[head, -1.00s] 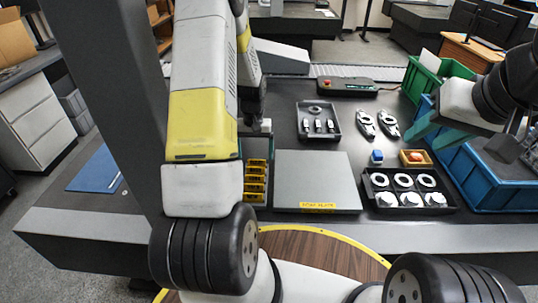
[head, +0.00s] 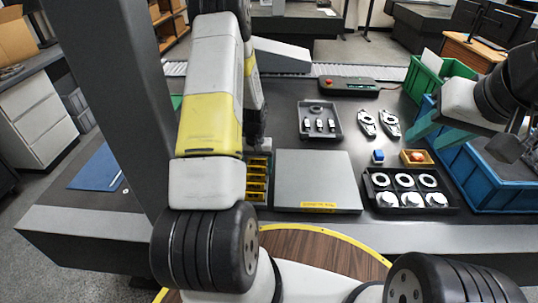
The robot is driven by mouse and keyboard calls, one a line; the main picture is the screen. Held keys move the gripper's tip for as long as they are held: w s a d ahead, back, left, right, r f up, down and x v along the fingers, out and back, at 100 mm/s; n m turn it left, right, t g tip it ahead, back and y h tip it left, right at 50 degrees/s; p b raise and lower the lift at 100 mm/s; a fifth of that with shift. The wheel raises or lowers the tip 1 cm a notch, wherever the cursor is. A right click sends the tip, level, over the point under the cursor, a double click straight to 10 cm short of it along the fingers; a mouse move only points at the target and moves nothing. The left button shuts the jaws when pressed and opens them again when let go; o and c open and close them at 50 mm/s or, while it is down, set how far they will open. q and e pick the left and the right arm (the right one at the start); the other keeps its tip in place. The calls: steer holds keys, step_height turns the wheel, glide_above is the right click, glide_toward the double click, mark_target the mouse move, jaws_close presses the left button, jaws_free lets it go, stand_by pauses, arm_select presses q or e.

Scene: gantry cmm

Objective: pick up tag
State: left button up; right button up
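Several yellow tag-like pieces (head: 257,179) stand in a row in a dark rack on the table, just left of the grey plate. My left arm hangs in front of the rack's left side and hides part of it. Only a small part of my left gripper (head: 258,143) shows, at the rack's far end; its fingers are mostly hidden, so I cannot tell whether it is open or holds anything.
A grey plate (head: 318,186) with a yellow label lies mid-table. Right of it are a black tray (head: 377,203) of white rings, a blue block (head: 378,156) and an orange piece in a wooden tray (head: 405,160). A grey tray (head: 303,124) stands behind. A blue bin (head: 477,185) borders the right.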

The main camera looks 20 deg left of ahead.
arm_select(q)
steer(key=c, duration=1)
steer(key=shift+r, duration=0.15)
steer(key=shift+c, duration=0.2)
step_height(320, 180, up, 14)
steer(key=shift+r, duration=0.15)
steer(key=shift+s, duration=0.1)
